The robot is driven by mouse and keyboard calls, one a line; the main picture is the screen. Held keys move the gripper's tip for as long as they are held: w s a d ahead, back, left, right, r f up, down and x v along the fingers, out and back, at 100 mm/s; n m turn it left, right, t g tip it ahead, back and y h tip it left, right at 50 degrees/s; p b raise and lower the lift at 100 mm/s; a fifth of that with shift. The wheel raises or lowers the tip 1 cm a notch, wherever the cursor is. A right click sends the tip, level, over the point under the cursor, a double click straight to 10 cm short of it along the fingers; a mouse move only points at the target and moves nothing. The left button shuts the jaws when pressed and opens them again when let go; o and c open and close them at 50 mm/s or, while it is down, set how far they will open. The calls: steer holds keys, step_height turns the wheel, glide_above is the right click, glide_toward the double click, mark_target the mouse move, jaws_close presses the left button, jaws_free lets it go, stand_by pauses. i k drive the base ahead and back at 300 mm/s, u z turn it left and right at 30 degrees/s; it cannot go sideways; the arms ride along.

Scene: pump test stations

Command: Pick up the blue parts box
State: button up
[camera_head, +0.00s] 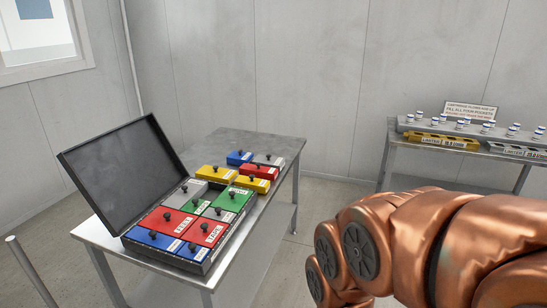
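A blue parts box (239,158) with a dark knob lies on the far part of the metal table, outside the black case. Two more blue boxes sit side by side in the near row of the open black case: a left one (147,239) and a right one (186,254). Each has a dark knob and a white label too small to read. My copper arm fills the lower right; my gripper is not in view.
The case (118,172) has its lid raised at the left and also holds red, green and grey boxes. Yellow, red and grey boxes lie loose beyond it. The metal table (262,144) has bare surface at its far edge. A second bench (405,149) with vials and a sign stands right.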

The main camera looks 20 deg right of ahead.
mark_target(238, 155)
steer(key=z, duration=1.05)
steer(key=i, duration=3.35)
steer(key=u, duration=3.55)
steer(key=i, duration=0.45)
steer(key=z, duration=0.1)
